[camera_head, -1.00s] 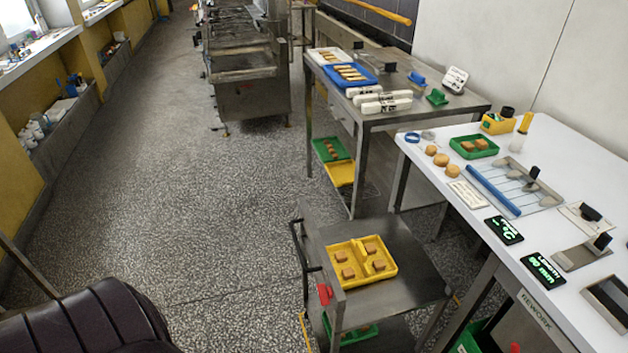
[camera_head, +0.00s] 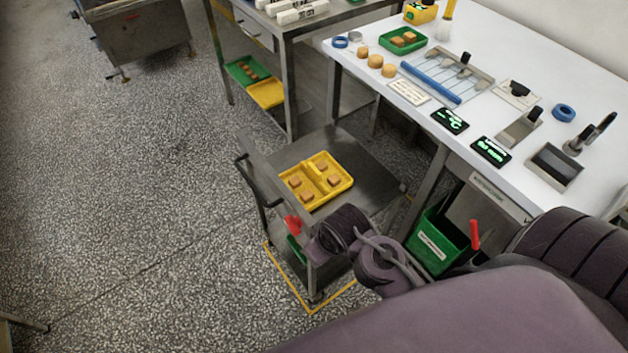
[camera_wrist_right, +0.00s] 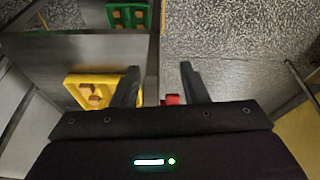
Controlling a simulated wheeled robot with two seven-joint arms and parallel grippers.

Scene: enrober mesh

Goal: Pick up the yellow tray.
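The yellow tray (camera_head: 314,181) lies flat on the top shelf of the steel cart, with several brown square pieces in its compartments. It also shows at the left in the right wrist view (camera_wrist_right: 103,80), partly hidden by a finger of my right gripper. My right gripper (camera_wrist_right: 160,67) is open, its two dark fingers apart with nothing held between them. The tray is to the left of the fingers there. In the head view my right arm reaches in from the lower right, close to the cart's near side; its fingertips cannot be made out. My left gripper is not in view.
The steel cart (camera_head: 369,180) has a push handle (camera_head: 258,184) and a red part (camera_head: 293,223). A white worktable (camera_head: 480,60) stands at the right, with a green bin (camera_head: 437,238) below. Another yellow tray (camera_head: 266,94) sits on a lower shelf behind. Left floor is clear.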

